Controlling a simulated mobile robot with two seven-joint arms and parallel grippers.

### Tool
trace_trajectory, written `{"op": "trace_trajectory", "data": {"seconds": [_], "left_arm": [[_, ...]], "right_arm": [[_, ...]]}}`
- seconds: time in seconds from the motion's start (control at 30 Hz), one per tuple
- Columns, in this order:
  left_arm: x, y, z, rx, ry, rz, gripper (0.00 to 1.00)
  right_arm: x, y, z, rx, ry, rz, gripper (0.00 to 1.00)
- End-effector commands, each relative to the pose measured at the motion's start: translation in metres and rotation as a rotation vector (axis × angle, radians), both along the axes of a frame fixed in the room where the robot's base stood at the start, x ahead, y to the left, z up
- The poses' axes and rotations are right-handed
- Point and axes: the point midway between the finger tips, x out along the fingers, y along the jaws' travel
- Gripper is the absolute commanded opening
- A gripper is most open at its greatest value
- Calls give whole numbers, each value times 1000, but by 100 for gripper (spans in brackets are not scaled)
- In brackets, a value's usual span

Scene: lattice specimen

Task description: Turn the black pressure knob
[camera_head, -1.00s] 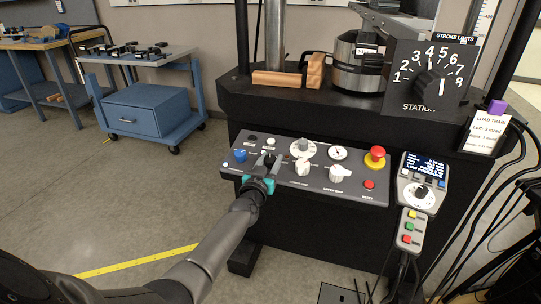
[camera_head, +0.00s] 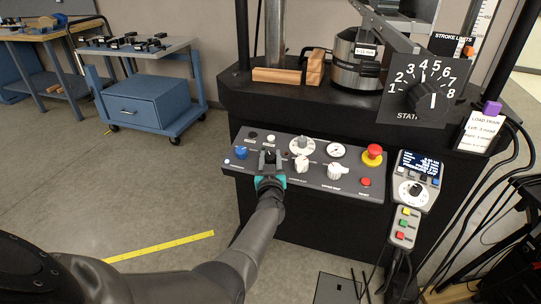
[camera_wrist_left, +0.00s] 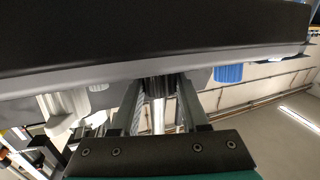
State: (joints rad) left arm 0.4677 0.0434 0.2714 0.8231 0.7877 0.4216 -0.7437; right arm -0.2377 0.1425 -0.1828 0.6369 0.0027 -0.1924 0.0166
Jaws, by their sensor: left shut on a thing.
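The grey control panel (camera_head: 325,183) is on the front of the black machine. My left gripper (camera_head: 268,160) is at the panel's left part, between a blue knob (camera_head: 240,153) and a white knob (camera_head: 301,164). In the left wrist view its two fingers (camera_wrist_left: 157,105) are shut on either side of a dark, shiny knob (camera_wrist_left: 157,86), which looks like the black pressure knob. In the head view that knob is mostly hidden by the fingers. My right gripper is in neither view.
A large station dial (camera_head: 426,88) stands above. Open floor lies left.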

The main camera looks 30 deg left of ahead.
Motion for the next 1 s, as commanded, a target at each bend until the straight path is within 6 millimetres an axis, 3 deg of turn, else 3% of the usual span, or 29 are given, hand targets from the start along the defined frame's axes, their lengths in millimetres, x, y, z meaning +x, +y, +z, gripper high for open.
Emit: {"op": "trace_trajectory", "data": {"seconds": [0.5,1.0], "left_arm": [[1,-1,-1,-63,-14,228,0],[0,0,0,-68,-15,262,0]], "right_arm": [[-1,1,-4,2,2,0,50],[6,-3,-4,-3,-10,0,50]]}}
